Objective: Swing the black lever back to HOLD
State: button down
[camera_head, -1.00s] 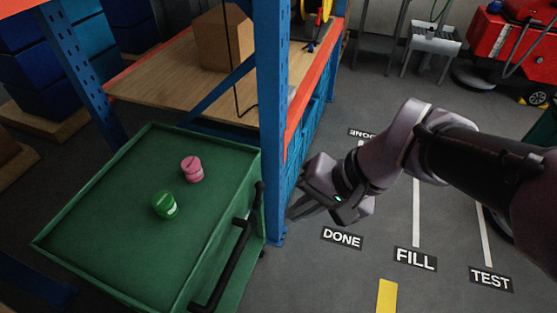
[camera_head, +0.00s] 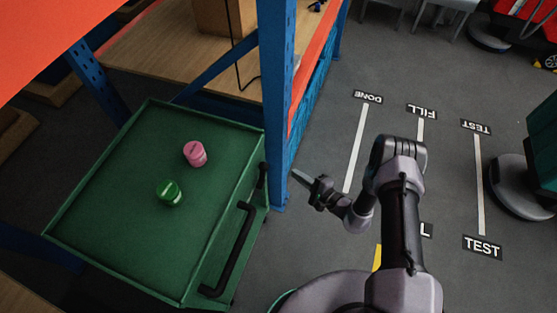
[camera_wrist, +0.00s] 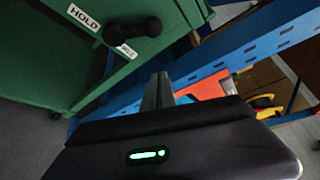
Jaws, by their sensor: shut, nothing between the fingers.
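The black lever (camera_wrist: 132,31) is on the side of the green cart (camera_wrist: 32,55) in the wrist view, a short bar with rounded ends. A white HOLD label (camera_wrist: 83,17) lies to its left, clear of the bar. A second label (camera_wrist: 126,50) just below the lever is partly covered and I cannot read it. In the head view the lever (camera_head: 262,178) shows small at the cart's right edge. My gripper (camera_head: 298,175) is to its right, apart from it, with the blue post between them in the picture. The fingers (camera_wrist: 158,90) are shut and empty, below the lever in the wrist view.
A blue shelf post (camera_head: 274,110) stands close beside the cart. The cart has a black push handle (camera_head: 232,250); a pink tub (camera_head: 195,153) and a green tub (camera_head: 169,193) sit on its top. Floor lanes on the right are open, with a machine (camera_head: 520,185) beyond.

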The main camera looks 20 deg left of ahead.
aim_at(262, 175)
jog(key=shift+s, duration=0.1)
jog(key=w+a+b, duration=0.1)
jog(key=a+b, duration=0.1)
jog(key=a, duration=0.7)
jog(key=shift+w+a+f+b, duration=0.15)
jog(key=shift+w+a+b, duration=0.1)
jog(key=shift+b, duration=0.15)
jog(key=shift+w+b, duration=0.1)
jog(key=shift+b, duration=0.25)
